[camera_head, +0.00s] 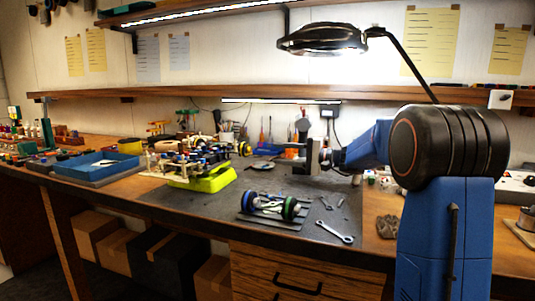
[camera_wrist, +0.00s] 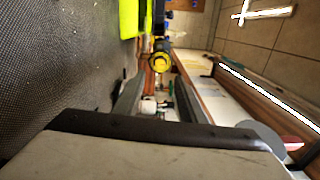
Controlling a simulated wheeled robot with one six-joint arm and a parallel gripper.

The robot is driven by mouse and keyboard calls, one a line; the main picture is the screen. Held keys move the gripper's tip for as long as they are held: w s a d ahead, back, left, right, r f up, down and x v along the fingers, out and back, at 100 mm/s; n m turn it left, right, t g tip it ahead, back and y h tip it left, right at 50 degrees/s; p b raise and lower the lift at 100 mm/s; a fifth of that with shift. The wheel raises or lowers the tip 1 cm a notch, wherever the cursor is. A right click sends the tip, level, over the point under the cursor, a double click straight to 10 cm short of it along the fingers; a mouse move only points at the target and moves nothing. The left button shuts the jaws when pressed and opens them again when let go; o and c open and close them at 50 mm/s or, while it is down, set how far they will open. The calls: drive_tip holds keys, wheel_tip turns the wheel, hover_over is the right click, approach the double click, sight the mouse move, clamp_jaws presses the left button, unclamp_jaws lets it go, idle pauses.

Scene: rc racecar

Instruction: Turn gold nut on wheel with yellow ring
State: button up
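The wheel with the yellow ring (camera_head: 244,149) is at the right end of the car, which rests on a bright yellow-green stand (camera_head: 208,181). In the wrist view the wheel (camera_wrist: 160,62) is small and sits ahead of the fingers, with a gold-yellow centre; the nut itself is too small to make out clearly. My gripper (camera_head: 312,157) is to the right of this wheel, above the dark mat, apart from it. In the wrist view my gripper's two fingers (camera_wrist: 158,92) stand apart with nothing held between them.
An axle assembly with a blue-ringed wheel (camera_head: 250,200) and a green-ringed wheel (camera_head: 290,208) lies on the mat. A wrench (camera_head: 335,232) lies at the mat's front right. A blue tray (camera_head: 97,165) is at left. A magnifier lamp (camera_head: 322,38) hangs above.

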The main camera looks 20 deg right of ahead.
drive_tip(key=v, duration=0.7)
drive_tip(key=shift+d, duration=0.1)
